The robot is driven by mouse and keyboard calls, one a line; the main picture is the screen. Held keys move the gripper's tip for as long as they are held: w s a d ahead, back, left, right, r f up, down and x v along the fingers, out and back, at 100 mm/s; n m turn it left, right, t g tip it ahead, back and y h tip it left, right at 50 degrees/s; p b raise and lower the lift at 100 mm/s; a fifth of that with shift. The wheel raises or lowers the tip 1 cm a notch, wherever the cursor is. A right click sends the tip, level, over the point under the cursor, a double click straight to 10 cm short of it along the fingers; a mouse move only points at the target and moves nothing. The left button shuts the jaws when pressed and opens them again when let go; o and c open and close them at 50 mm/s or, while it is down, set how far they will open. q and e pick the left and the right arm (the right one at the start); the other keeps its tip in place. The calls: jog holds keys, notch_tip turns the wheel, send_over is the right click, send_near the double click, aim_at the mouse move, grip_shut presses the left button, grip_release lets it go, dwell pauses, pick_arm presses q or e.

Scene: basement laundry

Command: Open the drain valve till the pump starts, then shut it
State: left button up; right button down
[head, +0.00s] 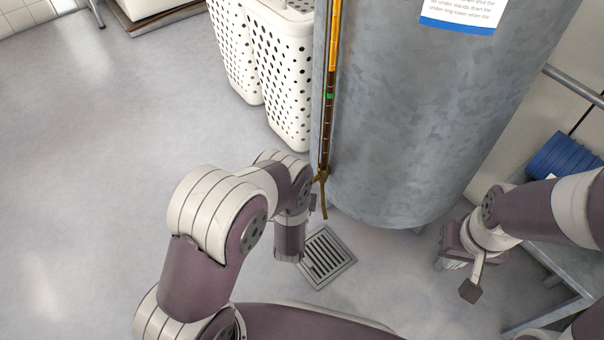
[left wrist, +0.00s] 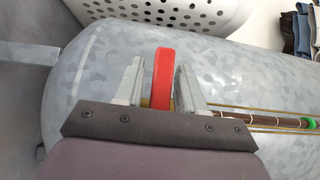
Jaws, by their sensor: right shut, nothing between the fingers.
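The grey galvanised tank (head: 425,110) fills the upper middle of the head view. A sight tube (head: 330,75) with a green marker (head: 328,96) runs down its left side to a brass fitting (head: 321,185). In the left wrist view a red valve handle (left wrist: 163,78) stands between the fingers of my left gripper (left wrist: 160,88). The fingers are apart, with small gaps beside the handle. In the head view my left wrist hides the handle. My right gripper (head: 470,289) is shut and empty, right of the tank's foot. No pump can be made out.
A floor drain grate (head: 326,257) lies below the fitting. White perforated baskets (head: 283,75) stand left of the tank. A blue ribbed thing (head: 565,156) sits on a grey stand at the right. The floor at left is clear.

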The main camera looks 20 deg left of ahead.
pick_arm(q)
jog(key=s+d+p, duration=0.1)
jog(key=s+p, duration=0.4)
jog(key=s, duration=0.7)
jog(key=shift+s+d, duration=0.25)
jog(key=shift+s, duration=0.05)
jog(key=shift+f, duration=0.1)
